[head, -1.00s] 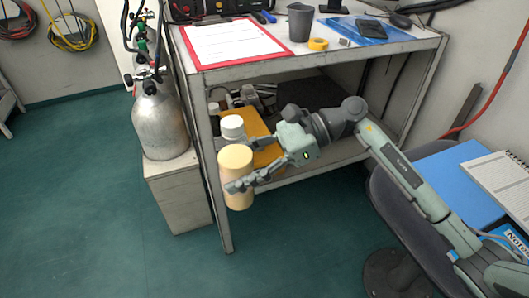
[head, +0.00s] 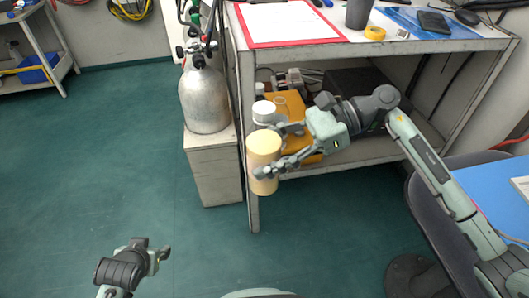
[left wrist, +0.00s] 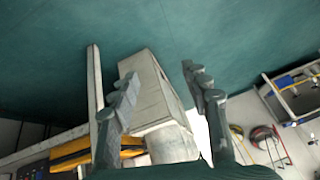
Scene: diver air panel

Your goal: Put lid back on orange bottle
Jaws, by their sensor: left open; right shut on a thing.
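A pale orange, cylindrical bottle (head: 264,160) is upright in the head view, in front of the shelf unit's left leg. My right gripper (head: 268,150) is shut around it from the right. A white round piece (head: 264,110) shows just behind and above the bottle; I cannot tell whether it is the lid or another container's top. My left gripper (head: 160,250) is low at the left of the head view, well away from the bottle. In the left wrist view its two fingers (left wrist: 158,85) are apart with nothing held between them.
A metal shelf unit (head: 400,52) carries a red-edged clipboard (head: 290,22), a dark cup (head: 358,14) and yellow tape (head: 375,33). An orange object (head: 312,112) lies on its lower shelf. A silver gas cylinder (head: 205,100) stands on a pale cabinet (head: 214,170). The green floor at left is clear.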

